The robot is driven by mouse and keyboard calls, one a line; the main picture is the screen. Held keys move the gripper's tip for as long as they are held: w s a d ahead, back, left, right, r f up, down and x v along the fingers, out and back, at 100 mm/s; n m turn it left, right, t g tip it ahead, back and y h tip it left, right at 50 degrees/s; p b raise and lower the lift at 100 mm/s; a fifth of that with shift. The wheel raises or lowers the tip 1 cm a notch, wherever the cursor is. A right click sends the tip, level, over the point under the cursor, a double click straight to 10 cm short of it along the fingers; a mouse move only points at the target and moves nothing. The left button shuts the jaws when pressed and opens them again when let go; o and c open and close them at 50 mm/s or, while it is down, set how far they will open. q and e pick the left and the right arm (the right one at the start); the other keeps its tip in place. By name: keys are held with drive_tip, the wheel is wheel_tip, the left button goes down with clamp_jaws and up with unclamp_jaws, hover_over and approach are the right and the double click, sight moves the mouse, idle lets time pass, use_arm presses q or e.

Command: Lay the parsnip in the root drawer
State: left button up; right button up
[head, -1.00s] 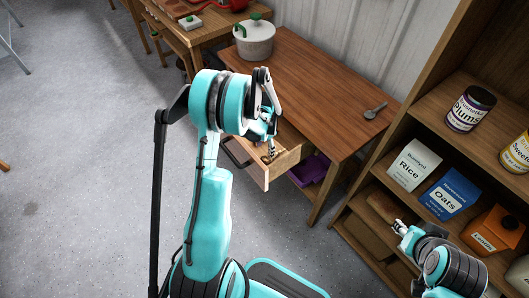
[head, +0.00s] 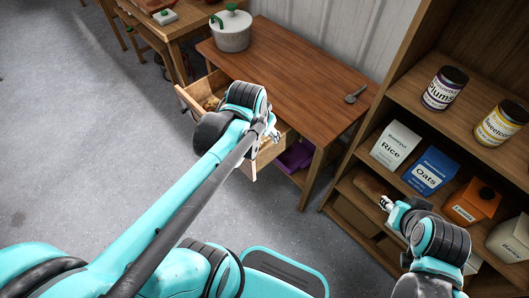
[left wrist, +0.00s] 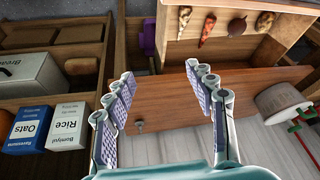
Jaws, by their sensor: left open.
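The root drawer (head: 188,99) is pulled out of the wooden table. I cannot tell which of these, if any, is the parsnip. My left gripper (left wrist: 160,74) is open with nothing between its fingers, apart from the roots; its wrist hides part of the drawer in the head view. My right gripper (head: 386,203) is by the shelf, too small to read.
A lidded pot (head: 231,32) and a spoon (head: 355,94) sit on the tabletop (head: 290,65). A purple item (head: 294,157) lies under it. The shelf unit at right holds jars, a rice packet (head: 395,146) and an oats packet (head: 430,171). Floor at left is clear.

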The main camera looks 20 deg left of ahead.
use_arm(q)
drive_tip(key=s+d+r+n+t, duration=0.1)
drive_tip(key=s+d+t, duration=0.1)
drive_tip(key=s+d, duration=0.2)
drive_tip(key=s, duration=0.3)
drive_tip(key=shift+s+n+h, duration=0.3)
drive_tip(key=shift+a, duration=0.1)
